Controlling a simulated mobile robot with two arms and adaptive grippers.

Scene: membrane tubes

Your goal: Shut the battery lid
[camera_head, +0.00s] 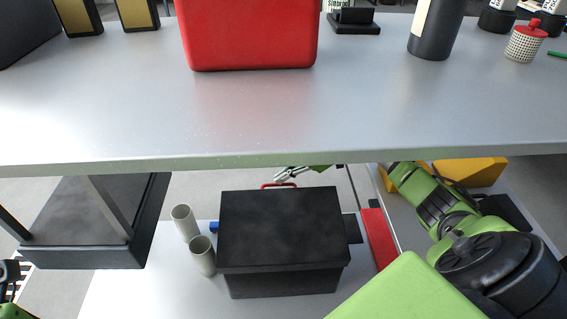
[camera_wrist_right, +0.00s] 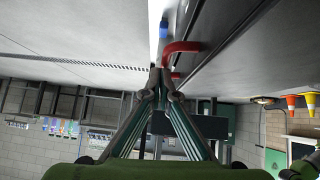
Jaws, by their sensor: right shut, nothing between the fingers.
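The black battery box stands below the table edge in the head view, its dark lid (camera_head: 282,228) lying over its top. No clear gap shows between the lid and the box body (camera_head: 285,283). A red handle (camera_head: 279,185) shows at the box's far edge; it also shows in the right wrist view (camera_wrist_right: 182,46). My right gripper (camera_head: 289,174) is just beyond that edge, shut and empty. In the wrist view its fingertips (camera_wrist_right: 160,75) are close to the handle; contact is unclear. Only a sliver of my left arm shows at the bottom left corner.
The grey table (camera_head: 350,110) overhangs the area behind the box. Two pale tubes (camera_head: 202,256) stand left of the box, beside a small blue piece (camera_head: 214,227). A red block (camera_head: 379,238) is to its right. A red container (camera_head: 250,35) stands on the table.

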